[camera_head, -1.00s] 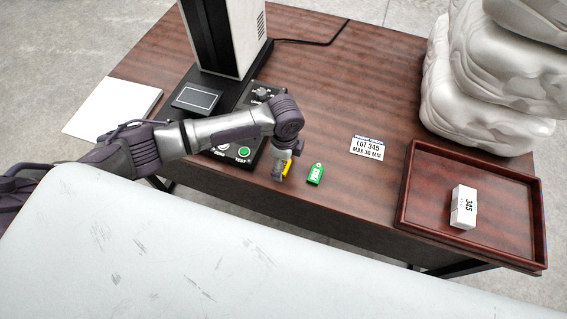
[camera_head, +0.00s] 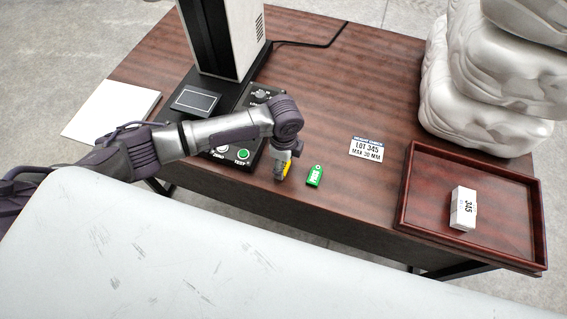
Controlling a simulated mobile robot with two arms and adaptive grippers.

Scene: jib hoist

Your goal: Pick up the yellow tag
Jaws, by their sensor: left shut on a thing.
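The yellow tag (camera_head: 287,170) shows as a small yellow patch at the fingertips of my left gripper (camera_head: 281,172). The gripper points down near the front edge of the table and is shut on the tag. Most of the tag is hidden by the fingers, and I cannot tell whether it touches the tabletop. A green tag (camera_head: 314,176) lies on the table just right of the gripper, apart from it. My right gripper is not in view.
A test device with a control panel (camera_head: 243,153) stands behind and left of the gripper. A label card (camera_head: 366,149) lies right of the green tag. A wooden tray (camera_head: 400,207) holds a white box (camera_head: 463,209). White bulky sacks (camera_head: 480,110) stand at the back right.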

